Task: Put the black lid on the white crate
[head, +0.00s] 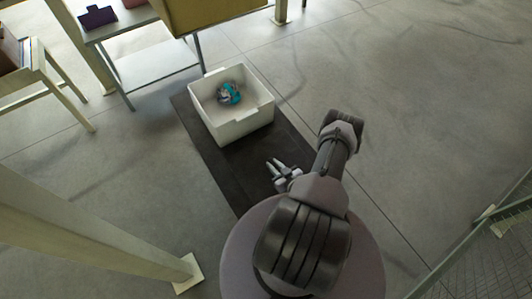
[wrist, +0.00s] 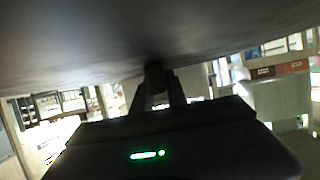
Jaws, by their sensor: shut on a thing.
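The white crate (head: 238,131) stands open on a dark mat in the head view, with a teal and purple item (head: 229,94) inside. My gripper (head: 274,166) is in front of the crate, to its lower right and apart from it in the picture. In the wrist view, my gripper (wrist: 156,82) is shut on a small dark part at the edge of a broad dark surface, which looks like the black lid (wrist: 150,30). It fills the top of that view. In the head view I cannot tell the lid from the dark mat.
The dark mat (head: 207,155) lies on the grey floor under and in front of the crate. A table (head: 150,65) with a dark purple item and a yellow box (head: 215,12) are behind the crate. A pale post (head: 90,225) stands at left. Floor right of the crate is clear.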

